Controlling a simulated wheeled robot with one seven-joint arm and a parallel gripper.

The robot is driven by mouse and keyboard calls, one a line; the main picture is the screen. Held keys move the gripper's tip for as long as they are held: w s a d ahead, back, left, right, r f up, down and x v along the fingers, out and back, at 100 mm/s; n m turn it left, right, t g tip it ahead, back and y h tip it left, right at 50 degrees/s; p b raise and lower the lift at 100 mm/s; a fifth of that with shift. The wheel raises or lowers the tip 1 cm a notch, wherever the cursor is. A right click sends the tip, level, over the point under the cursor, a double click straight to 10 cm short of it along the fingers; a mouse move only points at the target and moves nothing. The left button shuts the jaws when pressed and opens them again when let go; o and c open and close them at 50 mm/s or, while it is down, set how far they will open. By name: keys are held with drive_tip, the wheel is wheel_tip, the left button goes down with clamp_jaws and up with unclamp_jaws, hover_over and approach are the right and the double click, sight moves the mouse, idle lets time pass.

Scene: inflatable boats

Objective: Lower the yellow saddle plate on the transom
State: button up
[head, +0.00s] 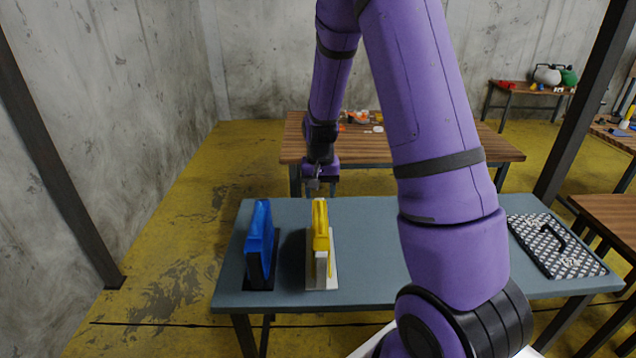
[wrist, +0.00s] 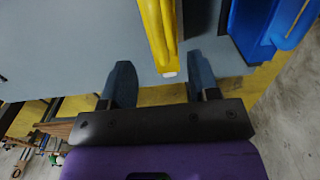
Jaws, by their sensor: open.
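The yellow saddle plate (head: 320,225) sits on top of a pale upright transom (head: 321,270) on the blue-grey table. It looks long and narrow, pointing away from me. In the wrist view the yellow saddle plate (wrist: 157,35) comes down from the top edge, and its pale-tipped end lies between my fingers. My gripper (head: 322,186) is at the far end of the plate, over the table's far edge. In the wrist view my gripper (wrist: 160,75) is open, with a gap on both sides of the plate. I cannot tell the depth between them.
A blue saddle-shaped piece (head: 260,235) stands left of the transom on a dark base. A patterned black-and-white case (head: 555,245) lies at the table's right end. The blue-grey table (head: 375,275) is bare between. A wooden table (head: 375,148) stands behind.

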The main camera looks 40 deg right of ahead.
sight(320, 210)
drive_tip(key=shift+f, duration=3.65)
clamp_jaws()
drive_tip(key=shift+r, duration=0.1)
wheel_tip(320, 210, up, 15)
drive_tip(key=shift+r, duration=0.15)
idle(1.0)
drive_tip(key=shift+s, duration=0.15)
